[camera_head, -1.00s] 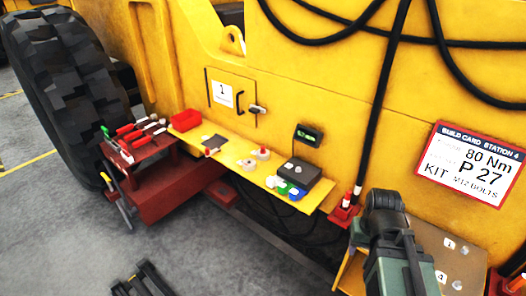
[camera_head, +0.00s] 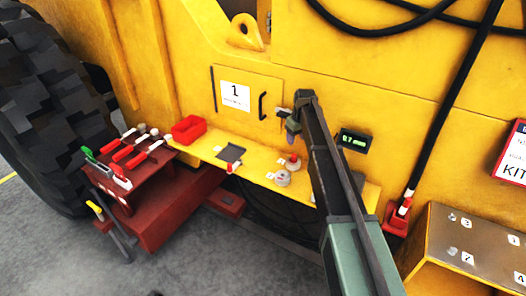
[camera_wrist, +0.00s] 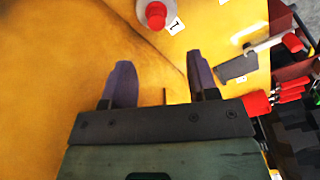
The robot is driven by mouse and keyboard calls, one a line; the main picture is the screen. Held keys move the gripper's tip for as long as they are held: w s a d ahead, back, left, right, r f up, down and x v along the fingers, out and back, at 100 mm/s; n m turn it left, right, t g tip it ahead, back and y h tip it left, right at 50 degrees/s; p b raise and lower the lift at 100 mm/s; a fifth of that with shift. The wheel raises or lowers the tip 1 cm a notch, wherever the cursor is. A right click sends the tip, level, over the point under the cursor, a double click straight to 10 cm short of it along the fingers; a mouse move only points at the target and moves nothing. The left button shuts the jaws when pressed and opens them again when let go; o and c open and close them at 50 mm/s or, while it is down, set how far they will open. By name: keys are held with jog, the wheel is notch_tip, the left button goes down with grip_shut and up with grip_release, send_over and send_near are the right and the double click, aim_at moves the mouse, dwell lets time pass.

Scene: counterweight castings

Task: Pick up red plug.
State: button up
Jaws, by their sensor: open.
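A red round-topped plug (camera_head: 293,161) sits on a pale disc on the yellow shelf (camera_head: 255,168). In the wrist view a red plug (camera_wrist: 156,14) shows on a grey disc at the top edge, beside a tag reading 1. My gripper (camera_wrist: 162,82) is open, with its two dark fingers apart and nothing between them. The plug lies beyond the fingertips, apart from them. In the head view my gripper (camera_head: 293,130) hangs above the shelf near the plug; its fingers are hard to make out.
A second pale disc (camera_head: 283,178) stands beside the plug. Tools lie on a red stand (camera_head: 130,170). My arm hides part of the shelf's right end.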

aim_at(294, 155)
jog(key=shift+n, duration=0.6)
jog(key=f+b, duration=0.5)
jog(key=b, duration=0.1)
jog(key=shift+w+f, duration=0.2)
jog(key=shift+f, duration=0.2)
jog(key=f+b, duration=0.5)
jog(key=shift+w+a+f, duration=0.1)
jog(key=shift+w+f, duration=0.05)
jog(key=shift+w, duration=0.1)
jog(key=shift+r, duration=0.25)
jog(key=c, duration=1)
